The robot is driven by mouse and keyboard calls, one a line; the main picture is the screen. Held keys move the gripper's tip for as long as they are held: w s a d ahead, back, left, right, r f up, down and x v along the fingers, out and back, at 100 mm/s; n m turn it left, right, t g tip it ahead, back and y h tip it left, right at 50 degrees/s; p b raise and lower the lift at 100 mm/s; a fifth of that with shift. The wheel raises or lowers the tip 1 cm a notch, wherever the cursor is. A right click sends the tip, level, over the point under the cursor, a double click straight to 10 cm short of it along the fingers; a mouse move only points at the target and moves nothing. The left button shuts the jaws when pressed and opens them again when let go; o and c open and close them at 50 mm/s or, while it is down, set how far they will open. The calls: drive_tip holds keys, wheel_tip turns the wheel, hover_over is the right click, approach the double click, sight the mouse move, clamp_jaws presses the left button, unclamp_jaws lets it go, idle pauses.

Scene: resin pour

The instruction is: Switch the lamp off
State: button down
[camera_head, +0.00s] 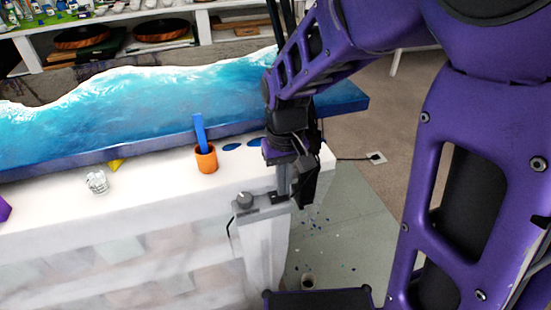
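No lamp head or light is plainly in view. A grey fixture with a round knob (244,200) sits at the front right corner of the white table. A grey upright post (284,180) rises from the fixture's right end, partly hidden by my arm; I cannot tell whether it belongs to the lamp. My gripper (305,188) is black and points down beside this post, right of the knob. Its fingers are dark and overlap each other, so I cannot see whether they are open, or whether they touch the post.
An orange cup (206,160) holding a blue stick (200,132) and a clear glass (97,182) stand on the white table (150,205). A blue wave-patterned slab (180,110) lies behind them. A cable runs to a floor outlet (377,158). Shelves (225,25) stand behind.

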wheel_tip(320, 180, up, 7)
drive_tip(key=p, duration=0.6)
idle(0.3)
idle(0.4)
